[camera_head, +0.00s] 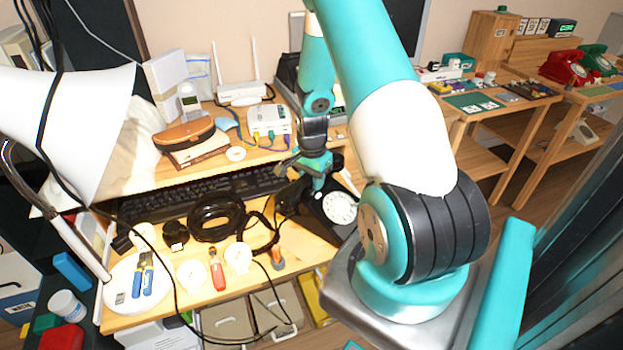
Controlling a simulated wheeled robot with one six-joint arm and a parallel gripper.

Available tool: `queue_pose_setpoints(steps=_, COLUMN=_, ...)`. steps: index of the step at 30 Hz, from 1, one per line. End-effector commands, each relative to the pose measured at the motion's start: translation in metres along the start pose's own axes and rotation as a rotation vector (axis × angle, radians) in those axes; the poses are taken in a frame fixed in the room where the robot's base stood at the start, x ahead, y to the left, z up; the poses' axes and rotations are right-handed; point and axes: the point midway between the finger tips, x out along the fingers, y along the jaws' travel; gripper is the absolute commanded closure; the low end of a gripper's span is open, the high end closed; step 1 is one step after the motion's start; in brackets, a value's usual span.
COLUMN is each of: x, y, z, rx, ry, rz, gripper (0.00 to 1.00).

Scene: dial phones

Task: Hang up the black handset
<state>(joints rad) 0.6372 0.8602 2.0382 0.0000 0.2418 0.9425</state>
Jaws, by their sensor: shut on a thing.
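The black dial phone (322,212) stands on the wooden desk, its white dial (339,208) facing the front right. My teal gripper (318,178) points down over the top of the phone, behind the dial. It is shut on the black handset (289,198), whose dark ends show on both sides of the fingers. The handset lies across the top of the phone, at or just above the cradle. The gripper hides the cradle, so I cannot tell whether they touch. A black cord (266,232) runs down on the left.
A coil of black cable (216,217), a red-handled screwdriver (216,270) and blue-handled pliers (146,276) lie left of the phone. A black keyboard (190,192) lies behind. A white lamp (70,125) stands at the left. Red (563,68) and green phones (597,58) stand far right.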

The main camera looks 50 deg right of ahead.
Motion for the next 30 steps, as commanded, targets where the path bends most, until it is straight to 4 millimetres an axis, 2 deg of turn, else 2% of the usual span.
queue_pose_setpoints(steps=2, x=0.0, y=0.0, z=0.0, rx=0.0, ry=0.0, rz=-0.001, gripper=1.0)
queue_pose_setpoints(steps=3, x=0.0, y=0.0, z=0.0, rx=0.0, ry=0.0, rz=-0.001, gripper=0.64)
queue_pose_setpoints(steps=6, x=0.0, y=0.0, z=0.0, rx=0.0, ry=0.0, rz=0.0, gripper=0.41)
queue_pose_setpoints(steps=7, x=0.0, y=0.0, z=0.0, rx=0.0, ry=0.0, rz=0.001, gripper=0.36)
queue_pose_setpoints(steps=16, x=0.0, y=0.002, z=0.0, rx=0.001, ry=-0.001, rz=0.004, gripper=0.36)
queue_pose_setpoints(steps=20, x=-0.01, y=0.001, z=0.0, rx=0.001, ry=0.0, rz=0.003, gripper=0.36)
queue_pose_setpoints(steps=23, x=-0.028, y=0.0, z=-0.001, rx=0.001, ry=0.002, rz=-0.001, gripper=0.36)
queue_pose_setpoints(steps=30, x=-0.089, y=-0.001, z=0.0, rx=0.0, ry=0.004, rz=-0.006, gripper=0.36)
